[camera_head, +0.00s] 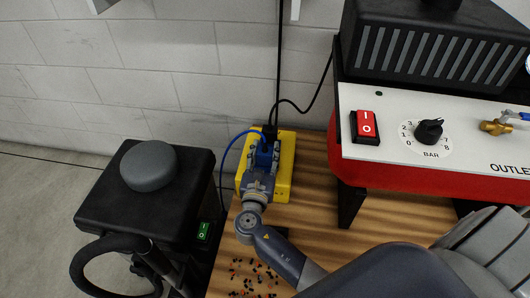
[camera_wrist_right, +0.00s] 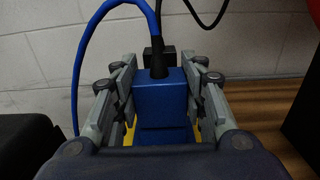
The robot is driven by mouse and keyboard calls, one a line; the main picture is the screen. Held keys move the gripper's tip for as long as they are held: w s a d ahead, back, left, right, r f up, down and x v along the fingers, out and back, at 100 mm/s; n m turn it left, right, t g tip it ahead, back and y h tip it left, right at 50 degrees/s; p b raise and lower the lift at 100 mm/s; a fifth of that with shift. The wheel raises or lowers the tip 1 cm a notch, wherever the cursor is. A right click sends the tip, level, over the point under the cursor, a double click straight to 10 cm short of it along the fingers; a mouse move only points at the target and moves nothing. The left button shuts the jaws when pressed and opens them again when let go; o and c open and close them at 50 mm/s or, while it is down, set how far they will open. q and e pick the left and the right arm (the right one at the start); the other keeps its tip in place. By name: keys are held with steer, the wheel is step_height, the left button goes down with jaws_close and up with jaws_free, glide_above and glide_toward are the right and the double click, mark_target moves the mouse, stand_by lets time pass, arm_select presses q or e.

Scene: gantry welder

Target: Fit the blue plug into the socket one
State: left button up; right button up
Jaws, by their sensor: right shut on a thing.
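The blue plug (camera_wrist_right: 160,100) with its blue cable (camera_wrist_right: 85,55) sits between the fingers of my right gripper (camera_wrist_right: 158,100), which is shut on it. In the head view the plug (camera_head: 264,155) and the right gripper (camera_head: 262,165) are over the yellow socket block (camera_head: 286,165) on the wooden table. A black plug (camera_head: 270,131) is at the far end of the block, just beyond the blue plug. The sockets are hidden under the gripper and plug, so I cannot tell whether the blue plug is seated or which socket is below it. My left gripper is not in view.
A red and white compressor unit (camera_head: 400,170) with a red switch (camera_head: 366,127) and dial (camera_head: 429,132) stands at the right. A black box (camera_head: 150,195) with a grey knob is at the left. Small dark and orange bits (camera_head: 253,277) lie on the wooden table (camera_head: 316,200).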

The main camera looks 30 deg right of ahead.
steer(key=shift+f, duration=0.1)
steer(key=o, duration=1.2)
steer(key=shift+f, duration=0.1)
steer(key=shift+c, duration=0.2)
steer(key=v, duration=1.2)
steer(key=shift+a, duration=0.1)
